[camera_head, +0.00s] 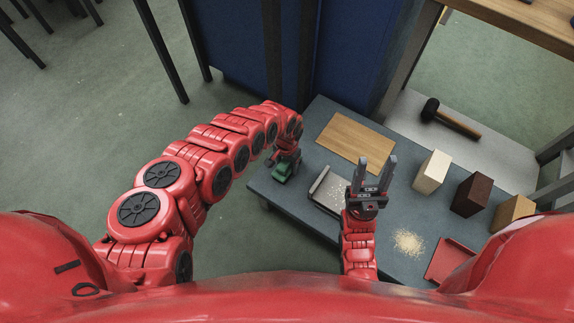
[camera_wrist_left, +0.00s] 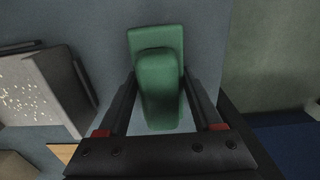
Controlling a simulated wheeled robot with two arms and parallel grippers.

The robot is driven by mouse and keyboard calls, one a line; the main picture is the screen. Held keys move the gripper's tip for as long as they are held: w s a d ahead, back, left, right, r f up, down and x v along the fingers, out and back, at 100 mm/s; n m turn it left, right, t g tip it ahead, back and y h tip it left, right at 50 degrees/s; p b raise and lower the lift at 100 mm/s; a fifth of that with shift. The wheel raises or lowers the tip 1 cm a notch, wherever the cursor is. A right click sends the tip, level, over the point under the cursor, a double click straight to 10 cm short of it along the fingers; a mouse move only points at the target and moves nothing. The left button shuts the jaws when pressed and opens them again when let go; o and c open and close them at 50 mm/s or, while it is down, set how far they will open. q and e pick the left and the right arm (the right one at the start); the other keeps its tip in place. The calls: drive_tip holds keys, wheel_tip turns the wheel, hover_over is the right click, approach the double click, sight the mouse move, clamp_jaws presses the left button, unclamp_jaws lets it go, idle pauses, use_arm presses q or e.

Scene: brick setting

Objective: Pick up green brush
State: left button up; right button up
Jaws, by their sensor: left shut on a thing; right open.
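The green brush (camera_head: 281,173) is at the left end of the grey table (camera_head: 267,190). In the left wrist view the green brush (camera_wrist_left: 158,95) lies between the two fingers, its upper part nearest the camera. My left gripper (camera_head: 287,160) reaches down over it and is shut on it; the arm hides part of the grip in the head view. I cannot tell whether the brush touches the table. My right gripper (camera_head: 373,172) is open and empty, fingers pointing away from me above the table.
A dustpan-like grey tray (camera_head: 327,190) with pale crumbs lies right of the brush. A wooden board (camera_head: 355,142), white block (camera_head: 432,172), dark brown block (camera_head: 470,195), tan block (camera_head: 512,212), crumb pile (camera_head: 408,242) and red tray (camera_head: 450,259) are on the table. A black mallet (camera_head: 450,119) lies behind.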

sight(287, 161)
use_arm(q)
wheel_tip(287, 161, up, 9)
drive_tip(key=p, duration=0.3)
drive_tip(key=shift+r+p, duration=0.1)
drive_tip(key=shift+p, duration=0.3)
drive_tip(key=shift+r, duration=0.4)
